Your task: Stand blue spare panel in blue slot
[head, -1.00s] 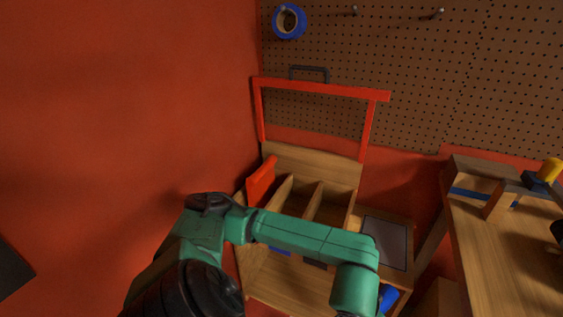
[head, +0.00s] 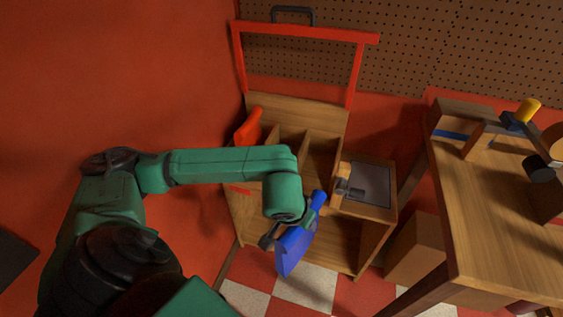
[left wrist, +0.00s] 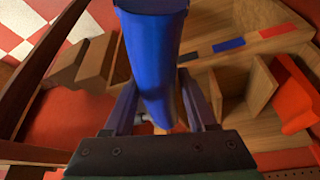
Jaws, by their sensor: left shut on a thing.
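The blue spare panel (head: 294,250) hangs tilted below my left wrist in the head view, in front of the wooden rack's right part. In the left wrist view the panel (left wrist: 152,55) runs up from between the fingers. My left gripper (left wrist: 160,108) is shut on it. The rack's blue slot mark (left wrist: 229,45) lies between a black and a red mark on the front edge, right of the panel. In the head view my left arm hides the blue mark. The slot dividers (head: 290,146) stand behind my arm. My right gripper is not in view.
A red panel (head: 248,127) leans in the leftmost slot. A red frame (head: 300,32) rises behind the rack. A grey plate (head: 368,184) lies on the rack's right side. A wooden workbench (head: 500,220) stands at right, and a red wall (head: 120,80) closes the left.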

